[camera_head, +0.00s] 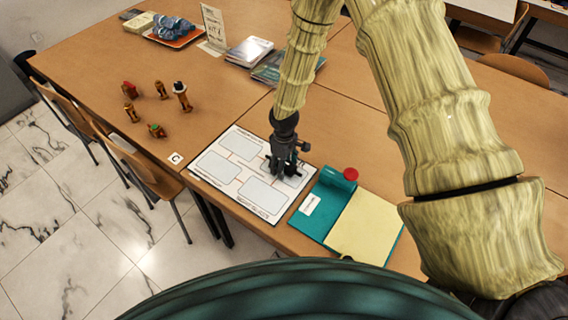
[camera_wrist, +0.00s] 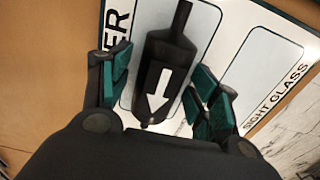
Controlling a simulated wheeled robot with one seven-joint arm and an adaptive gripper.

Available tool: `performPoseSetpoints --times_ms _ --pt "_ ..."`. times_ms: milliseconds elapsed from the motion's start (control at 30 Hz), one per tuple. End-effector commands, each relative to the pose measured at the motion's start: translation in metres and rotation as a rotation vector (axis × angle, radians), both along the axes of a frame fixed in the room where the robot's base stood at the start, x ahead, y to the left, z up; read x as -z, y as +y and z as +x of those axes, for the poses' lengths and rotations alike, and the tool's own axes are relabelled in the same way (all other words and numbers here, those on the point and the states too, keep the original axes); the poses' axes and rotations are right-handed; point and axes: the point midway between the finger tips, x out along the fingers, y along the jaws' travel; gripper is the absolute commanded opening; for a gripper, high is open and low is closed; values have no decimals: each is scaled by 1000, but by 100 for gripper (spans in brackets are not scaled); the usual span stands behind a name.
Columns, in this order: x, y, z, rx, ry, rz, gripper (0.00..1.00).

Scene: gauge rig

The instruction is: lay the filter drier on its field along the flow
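The filter drier (camera_wrist: 168,62) is a black cylinder with a narrow neck and a white arrow, seen in the wrist view. The arrow points to the bottom of that picture. It lies over a rounded field (camera_wrist: 205,22) of the white sheet, beside large lettering ending in "ER"; whether it touches the sheet I cannot tell. My gripper (camera_wrist: 162,88) has its teal-padded fingers on either side of the drier, with gaps visible. In the head view my gripper (camera_head: 284,175) is low over the right field of the sheet (camera_head: 226,188) and mostly hides the drier.
Several brass fittings (camera_head: 181,97) stand at left. Books (camera_head: 250,50), a sign (camera_head: 213,27) and an orange tray (camera_head: 172,38) are farther back. Table between is clear.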

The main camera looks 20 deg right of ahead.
Motion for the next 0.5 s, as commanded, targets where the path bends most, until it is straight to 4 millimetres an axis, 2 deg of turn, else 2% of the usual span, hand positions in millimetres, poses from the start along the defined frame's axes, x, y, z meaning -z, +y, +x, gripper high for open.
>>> performPoseSetpoints --times_ms 267,500 --pt "-1 0 0 0 0 0 64" --pt "-12 0 1 0 -2 0 64"
